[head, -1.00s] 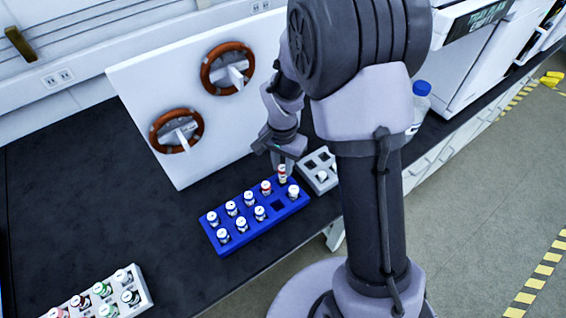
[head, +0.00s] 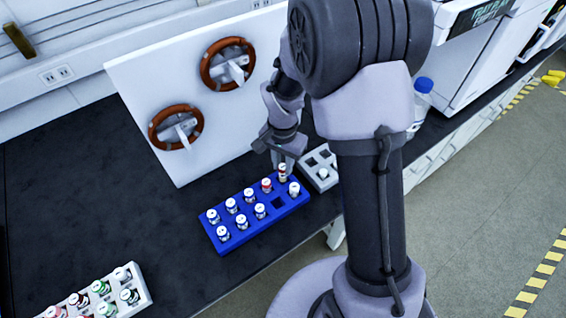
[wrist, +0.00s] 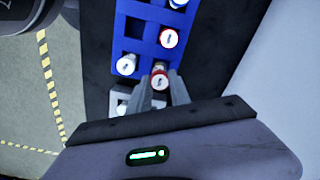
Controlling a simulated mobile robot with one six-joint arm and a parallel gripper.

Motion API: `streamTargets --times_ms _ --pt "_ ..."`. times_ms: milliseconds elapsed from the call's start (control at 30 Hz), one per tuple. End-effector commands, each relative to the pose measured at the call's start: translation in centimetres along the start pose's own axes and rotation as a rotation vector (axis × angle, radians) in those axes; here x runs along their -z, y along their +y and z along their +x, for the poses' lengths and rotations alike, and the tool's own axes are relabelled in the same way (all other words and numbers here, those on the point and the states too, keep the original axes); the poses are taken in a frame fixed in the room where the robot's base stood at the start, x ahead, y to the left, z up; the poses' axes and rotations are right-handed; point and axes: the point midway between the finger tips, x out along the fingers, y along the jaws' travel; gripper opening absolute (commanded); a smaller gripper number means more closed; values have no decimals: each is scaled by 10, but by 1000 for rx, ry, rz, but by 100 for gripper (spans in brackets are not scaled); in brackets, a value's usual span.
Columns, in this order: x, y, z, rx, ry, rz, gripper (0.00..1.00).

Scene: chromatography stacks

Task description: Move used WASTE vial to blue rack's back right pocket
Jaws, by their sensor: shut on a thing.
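My gripper (head: 284,163) is shut on a vial (head: 283,173) with a pale cap and a reddish band. I cannot read its label. The vial is about upright at the back right corner of the blue rack (head: 240,241). In the wrist view the vial (wrist: 160,80) sits between the fingertips (wrist: 163,88) at the end of the rack (wrist: 147,13). The back right pocket is hidden under the vial, so I cannot tell whether its base is inside it.
A red-capped vial (head: 267,185) and a white-capped vial (head: 294,188) stand close by in the blue rack. One front pocket (head: 278,203) is empty. A grey rack (head: 320,182) stands just right. A white panel (head: 130,85) with two brown rings stands behind.

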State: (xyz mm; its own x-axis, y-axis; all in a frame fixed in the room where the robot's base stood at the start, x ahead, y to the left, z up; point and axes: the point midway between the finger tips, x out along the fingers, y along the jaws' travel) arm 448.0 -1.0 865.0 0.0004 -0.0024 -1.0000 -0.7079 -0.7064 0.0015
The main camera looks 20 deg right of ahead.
Motion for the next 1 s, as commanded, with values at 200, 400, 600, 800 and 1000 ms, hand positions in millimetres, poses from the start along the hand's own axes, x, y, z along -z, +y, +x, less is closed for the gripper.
streamTargets --times_ms 200,400,600,800,1000 --pt "0 0 13 0 0 0 0" --pt "0 0 13 0 0 0 0" --pt "0 0 15 0 0 0 0" --pt "0 0 24 0 0 0 0" --pt "0 0 23 0 0 0 0"
